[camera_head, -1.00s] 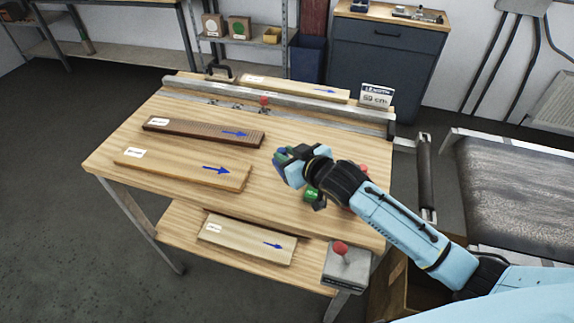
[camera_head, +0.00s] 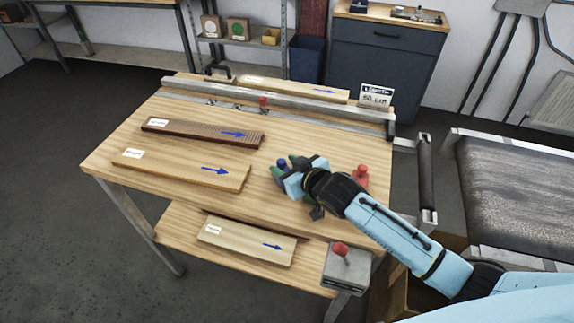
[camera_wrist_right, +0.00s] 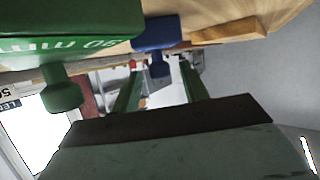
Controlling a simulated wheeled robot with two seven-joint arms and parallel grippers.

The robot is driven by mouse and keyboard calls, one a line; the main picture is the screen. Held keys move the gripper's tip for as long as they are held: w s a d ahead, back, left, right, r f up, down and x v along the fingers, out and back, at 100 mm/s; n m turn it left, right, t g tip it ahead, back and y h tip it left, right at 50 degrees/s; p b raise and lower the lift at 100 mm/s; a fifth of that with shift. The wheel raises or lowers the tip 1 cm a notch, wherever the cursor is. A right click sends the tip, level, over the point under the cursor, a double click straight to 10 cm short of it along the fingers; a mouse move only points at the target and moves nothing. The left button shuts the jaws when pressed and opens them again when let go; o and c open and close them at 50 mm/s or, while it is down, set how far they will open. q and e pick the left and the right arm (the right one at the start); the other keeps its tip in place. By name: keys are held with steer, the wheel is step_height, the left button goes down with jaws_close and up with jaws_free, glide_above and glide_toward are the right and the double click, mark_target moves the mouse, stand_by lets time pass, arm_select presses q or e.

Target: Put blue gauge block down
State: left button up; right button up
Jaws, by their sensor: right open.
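The blue gauge block (camera_head: 282,163) shows only as a small blue knob at the tip of my right gripper (camera_head: 287,173), over the right part of the tabletop. In the right wrist view the blue block (camera_wrist_right: 158,36) is at upper middle, its knob pointing down in the picture. The two dark green fingers of my right gripper (camera_wrist_right: 161,88) stand apart, on either side of that knob. The gripper is open. Most of the block is hidden in the head view, and I cannot tell whether the fingers touch it. My left gripper is not in view.
A green gauge block (camera_wrist_right: 70,28) is close by in the wrist view. A red gauge block (camera_head: 361,177) stands right of my wrist. Boards lie on the table's left, including a dark one (camera_head: 185,131). A metal fence (camera_head: 290,101) runs along the back.

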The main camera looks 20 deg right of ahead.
steer(key=shift+s+r, duration=0.1)
steer(key=shift+r, duration=0.1)
steer(key=p+v, duration=0.1)
steer(key=v, duration=1)
steer(key=shift+s+r, duration=0.15)
steer(key=shift+s, duration=0.2)
steer(key=shift+d, duration=0.15)
